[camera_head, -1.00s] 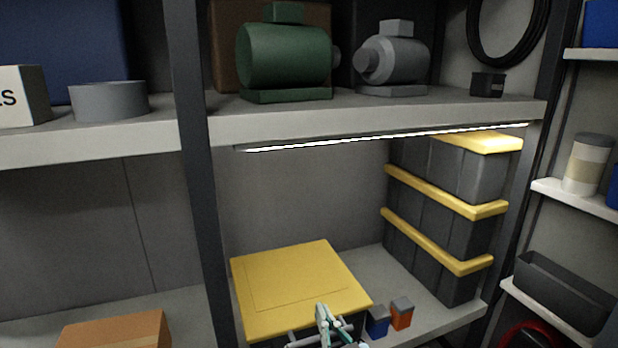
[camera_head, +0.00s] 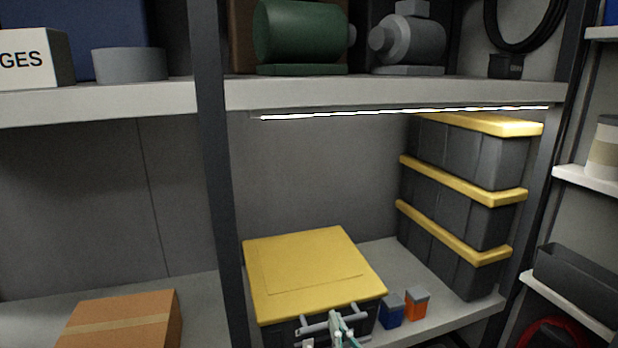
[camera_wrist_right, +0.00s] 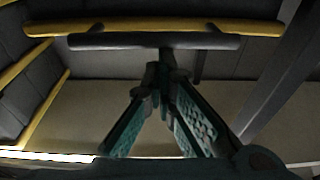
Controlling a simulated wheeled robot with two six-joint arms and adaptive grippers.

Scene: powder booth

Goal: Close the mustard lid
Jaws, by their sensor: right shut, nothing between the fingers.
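The mustard lid (camera_head: 312,268) lies flat-looking over a dark tote (camera_head: 285,334) on the lower shelf. I cannot tell whether a thin gap lies under it. A grey bar handle (camera_head: 318,327) sticks out from the tote's front. It shows in the right wrist view as a dark bar (camera_wrist_right: 105,41) across the top, below a yellow lid edge (camera_wrist_right: 75,27). My right gripper (camera_head: 338,318) is in front of the tote by the handle, below the lid's front edge. Its fingers (camera_wrist_right: 163,72) are shut and empty, tips close to the bar; contact is unclear. My left gripper is out of view.
Blue (camera_head: 391,312) and orange (camera_head: 417,305) small boxes stand right of the tote. Stacked yellow-lidded bins (camera_head: 455,225) stand behind on the right. A dark post (camera_head: 213,180) rises on the left. The upper shelf (camera_head: 390,92) with its light strip overhangs the tote.

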